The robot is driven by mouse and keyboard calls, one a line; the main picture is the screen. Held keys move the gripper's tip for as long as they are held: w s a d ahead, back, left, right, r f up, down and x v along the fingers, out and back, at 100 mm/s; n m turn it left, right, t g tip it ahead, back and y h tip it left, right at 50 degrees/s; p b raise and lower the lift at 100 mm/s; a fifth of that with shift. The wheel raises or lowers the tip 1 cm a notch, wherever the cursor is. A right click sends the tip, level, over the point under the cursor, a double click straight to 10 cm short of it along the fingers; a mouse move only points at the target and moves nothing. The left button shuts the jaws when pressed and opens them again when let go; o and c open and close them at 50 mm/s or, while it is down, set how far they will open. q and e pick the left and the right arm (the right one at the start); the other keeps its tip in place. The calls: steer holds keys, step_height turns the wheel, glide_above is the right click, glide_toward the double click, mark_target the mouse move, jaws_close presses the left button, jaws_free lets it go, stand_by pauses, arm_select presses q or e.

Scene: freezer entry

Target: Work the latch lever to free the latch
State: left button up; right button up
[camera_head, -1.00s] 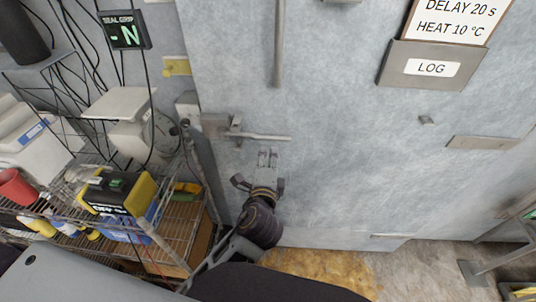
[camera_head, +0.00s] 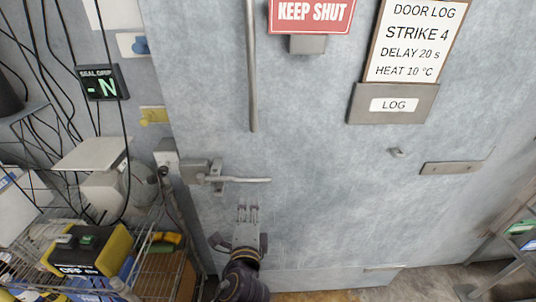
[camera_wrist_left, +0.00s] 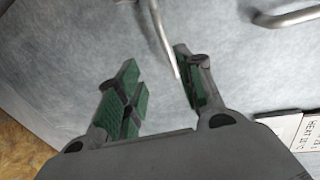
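The latch lever (camera_head: 245,180) is a grey metal bar on the pale freezer door. It lies about level, pointing right from its latch plate (camera_head: 196,172). My left gripper (camera_head: 241,240) shows below the lever in the head view, with its fingers spread and nothing held. In the left wrist view, the green-padded fingers of my left gripper (camera_wrist_left: 157,68) are apart. The lever (camera_wrist_left: 161,36) comes down from the top there, its tip appearing between them; contact and depth are unclear. My right gripper is out of view.
A vertical pull handle (camera_head: 252,70) runs above the lever. A log holder (camera_head: 393,103) and a plate (camera_head: 452,167) are on the door to the right. A loaded wire shelf (camera_head: 160,270) and hanging cables crowd the left. Another rack (camera_head: 520,235) stands at the right edge.

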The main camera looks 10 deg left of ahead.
arm_select(q)
steer(key=s+a+f+n+g, duration=0.3)
steer(key=a+f+n+g, duration=0.35)
steer(key=f, duration=0.35)
steer(key=s+a+f+n+g+h, duration=0.35)
steer(key=s+f+n+g, duration=0.25)
steer(key=s+f+n, duration=0.35)
steer(key=s+f+m+g, duration=0.1)
steer(key=s+f, duration=0.1)
steer(key=f, duration=1.5)
steer(key=s+f, duration=0.2)
steer(key=f, duration=1.4)
steer(key=s+a+f, duration=0.2)
steer(key=s+f, duration=0.8)
steer(key=s, duration=0.1)
steer(key=s+a+f+g+b, duration=0.1)
steer(key=s+a+f, duration=0.1)
steer(key=s+f, duration=0.9)
steer(key=shift+a+m+y, duration=0.3)
steer(key=shift+a+y, duration=0.05)
steer(key=shift+w, duration=0.1)
